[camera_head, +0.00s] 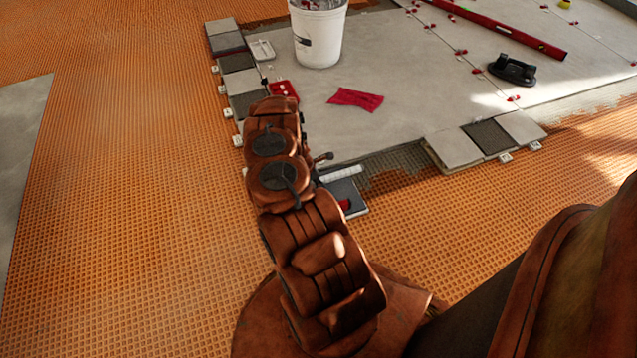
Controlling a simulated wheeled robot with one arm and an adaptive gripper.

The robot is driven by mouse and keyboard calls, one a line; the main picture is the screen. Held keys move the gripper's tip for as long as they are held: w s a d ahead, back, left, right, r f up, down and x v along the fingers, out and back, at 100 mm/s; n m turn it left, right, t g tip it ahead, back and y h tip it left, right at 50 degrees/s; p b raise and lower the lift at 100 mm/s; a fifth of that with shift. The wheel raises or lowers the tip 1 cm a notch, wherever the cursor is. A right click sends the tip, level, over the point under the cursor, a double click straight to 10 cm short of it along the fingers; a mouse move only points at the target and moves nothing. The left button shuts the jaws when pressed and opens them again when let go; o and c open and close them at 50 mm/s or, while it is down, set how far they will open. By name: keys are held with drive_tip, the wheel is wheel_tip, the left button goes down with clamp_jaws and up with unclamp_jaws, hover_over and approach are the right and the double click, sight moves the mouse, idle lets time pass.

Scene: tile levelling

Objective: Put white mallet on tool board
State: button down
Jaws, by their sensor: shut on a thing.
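My arm reaches forward over the orange mat, and its wrist covers its far end. My gripper's fingers and whatever is between them are hidden behind the wrist. A short dark rod with a rounded end (323,157) sticks out to the right of the wrist; I cannot tell if it is a tool handle. A grey board (352,207), partly hidden by my arm, lies at the front edge of the tiles, with a white strip-like piece and something red at it. I cannot make out the white mallet for certain, nor whether this board is the tool board.
A white bucket (319,38) stands on the large grey tiles (395,115). A red cloth (355,99), a red level (500,30) and a black suction handle (512,68) lie there. Small sample tiles (240,62) line the left edge. The orange mat (130,180) at left is clear.

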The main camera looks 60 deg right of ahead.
drive_tip(key=c, duration=1)
unclamp_jaws()
drive_tip(key=p+v, duration=0.4)
drive_tip(key=v, duration=0.8)
drive_tip(key=shift+r, duration=0.1)
drive_tip(key=w+a+r+m+y, duration=0.1)
drive_tip(key=w+a+r+m, duration=0.15)
drive_tip(key=a+r, duration=0.7)
drive_tip(key=w+a+r+m+y, duration=0.1)
drive_tip(key=w+a+r, duration=0.2)
drive_tip(key=a+r, duration=0.65)
drive_tip(key=s+a+r+m, duration=0.1)
drive_tip(key=s+a+r, duration=0.2)
drive_tip(key=a+r, duration=0.3)
drive_tip(key=s+a+r+m, duration=0.1)
drive_tip(key=s+a+r, duration=0.25)
drive_tip(key=r, duration=0.45)
drive_tip(key=s+a+r+m, duration=0.2)
drive_tip(key=s+a+r, duration=0.2)
drive_tip(key=s, duration=0.4)
drive_tip(key=s+a+r+m+y, duration=0.1)
drive_tip(key=s+a+r, duration=0.3)
drive_tip(key=s, duration=0.4)
drive_tip(key=s+a+r+m+g+y, duration=0.1)
drive_tip(key=s+a+r, duration=0.3)
drive_tip(key=s, duration=0.5)
drive_tip(key=shift+a+r+m, duration=0.15)
drive_tip(key=shift+a+m, duration=0.7)
drive_tip(key=shift+a, duration=0.2)
